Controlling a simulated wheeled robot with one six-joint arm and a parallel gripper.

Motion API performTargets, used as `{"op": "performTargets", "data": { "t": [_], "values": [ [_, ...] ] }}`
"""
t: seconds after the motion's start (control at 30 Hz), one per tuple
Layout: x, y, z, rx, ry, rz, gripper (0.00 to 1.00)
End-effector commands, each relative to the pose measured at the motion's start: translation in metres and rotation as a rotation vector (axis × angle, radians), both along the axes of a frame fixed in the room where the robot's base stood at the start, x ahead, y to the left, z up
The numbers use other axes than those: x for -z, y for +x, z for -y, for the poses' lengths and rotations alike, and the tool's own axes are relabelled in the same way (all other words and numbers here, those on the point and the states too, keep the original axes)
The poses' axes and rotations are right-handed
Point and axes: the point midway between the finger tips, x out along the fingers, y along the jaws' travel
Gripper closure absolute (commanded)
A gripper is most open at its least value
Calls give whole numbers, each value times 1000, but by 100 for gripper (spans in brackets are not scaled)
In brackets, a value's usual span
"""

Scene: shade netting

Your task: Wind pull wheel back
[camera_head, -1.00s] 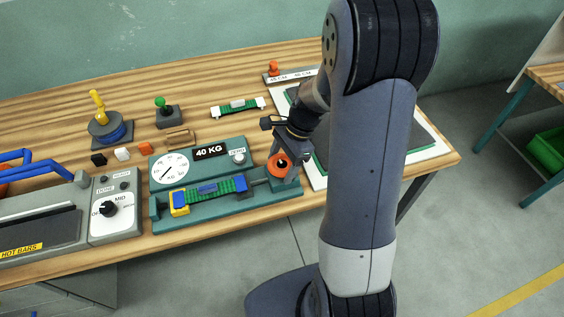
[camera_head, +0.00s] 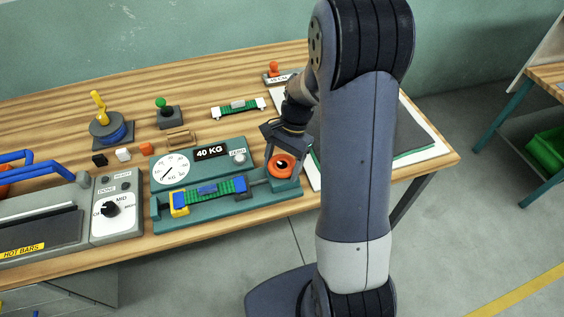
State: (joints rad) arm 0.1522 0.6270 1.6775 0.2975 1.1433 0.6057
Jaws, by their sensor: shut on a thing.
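The orange pull wheel (camera_head: 282,167) with a dark hub is at the right end of the teal pull tester (camera_head: 215,214). My gripper (camera_head: 279,150) is at the wheel's upper rim and is shut on it; the fingertips are small and partly hidden. A green net strip (camera_head: 215,189) with blue ends lies along the tester between a yellow clamp (camera_head: 179,204) at the left and a blue clamp (camera_head: 241,184) at the right. The tester's white dial (camera_head: 170,168) and its 40 KG sign (camera_head: 210,151) stand behind the strip.
A grey hot-bar machine (camera_head: 116,218) with a knob stands at the left. A dark mat (camera_head: 414,134) lies at the right, partly hidden by my arm.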

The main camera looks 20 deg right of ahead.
Motion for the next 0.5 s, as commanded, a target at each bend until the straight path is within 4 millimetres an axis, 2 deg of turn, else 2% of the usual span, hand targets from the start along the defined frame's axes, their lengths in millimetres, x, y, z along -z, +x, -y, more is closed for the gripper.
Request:
{"op": "performTargets", "data": {
  "t": [0.5],
  "values": [
    [-1, 1, -1, -495, 0, 1, 54]
  ]
}}
